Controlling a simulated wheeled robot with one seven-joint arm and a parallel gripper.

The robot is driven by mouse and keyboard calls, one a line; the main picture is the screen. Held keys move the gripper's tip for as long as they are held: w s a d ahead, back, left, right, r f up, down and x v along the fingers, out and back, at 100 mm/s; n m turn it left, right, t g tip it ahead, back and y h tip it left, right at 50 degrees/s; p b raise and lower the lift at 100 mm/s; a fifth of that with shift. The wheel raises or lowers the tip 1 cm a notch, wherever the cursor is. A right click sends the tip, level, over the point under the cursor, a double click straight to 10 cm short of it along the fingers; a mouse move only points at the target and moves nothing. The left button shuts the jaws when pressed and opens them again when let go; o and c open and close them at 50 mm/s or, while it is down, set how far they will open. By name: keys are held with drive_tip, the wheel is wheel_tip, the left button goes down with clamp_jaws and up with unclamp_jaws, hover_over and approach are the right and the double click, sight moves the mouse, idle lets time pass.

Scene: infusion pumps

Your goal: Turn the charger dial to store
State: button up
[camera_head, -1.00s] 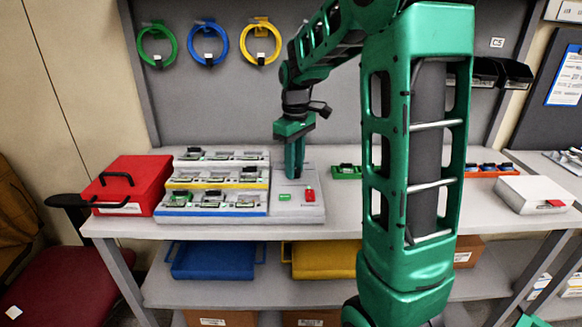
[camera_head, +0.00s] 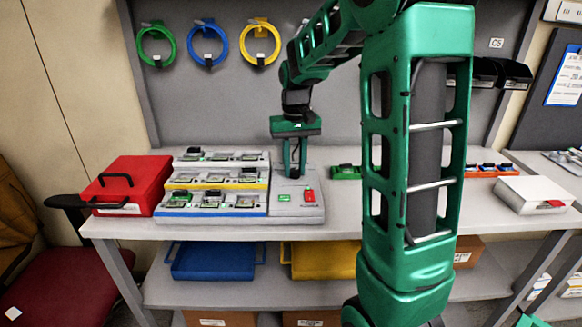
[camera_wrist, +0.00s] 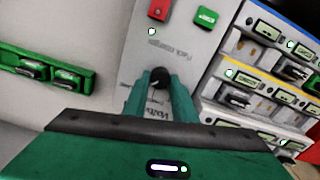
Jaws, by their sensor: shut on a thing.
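The charger is a grey unit with a flat control panel (camera_head: 312,214) to the right of its stepped battery racks. In the wrist view a small dark round dial (camera_wrist: 160,77) sits on the panel (camera_wrist: 143,50), between my fingertips. My gripper (camera_wrist: 161,84) is shut on the dial, with a green finger on each side. The dial's pointer and position marks cannot be read. Some panel print shows near the fingers, partly hidden.
A red switch (camera_head: 309,196) and a green button (camera_head: 284,198) sit on the panel's front part. The battery racks (camera_head: 262,186) stand close on the left, with a red case (camera_head: 130,184) beyond. A green strip holder (camera_head: 346,172) lies to the right.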

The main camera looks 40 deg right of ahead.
sight(294, 170)
drive_tip(key=shift+w+a+r, duration=0.1)
drive_tip(key=shift+w, duration=0.1)
idle(0.3)
drive_tip(key=o, duration=1)
drive_tip(key=shift+s, duration=0.1)
drive_tip(key=shift+o, duration=0.2)
wheel_tip(294, 170, up, 11)
drive_tip(key=shift+f, duration=0.2)
drive_tip(key=s+a+f, duration=0.1)
drive_tip(key=s+f, duration=0.3)
drive_tip(key=s, duration=0.5)
drive_tip(key=s+a+f+m, duration=0.1)
drive_tip(key=s+f, duration=0.3)
drive_tip(key=s, duration=0.6)
drive_tip(key=s+a+f+m, duration=0.1)
drive_tip(key=s+f, duration=0.3)
drive_tip(key=s, duration=0.6)
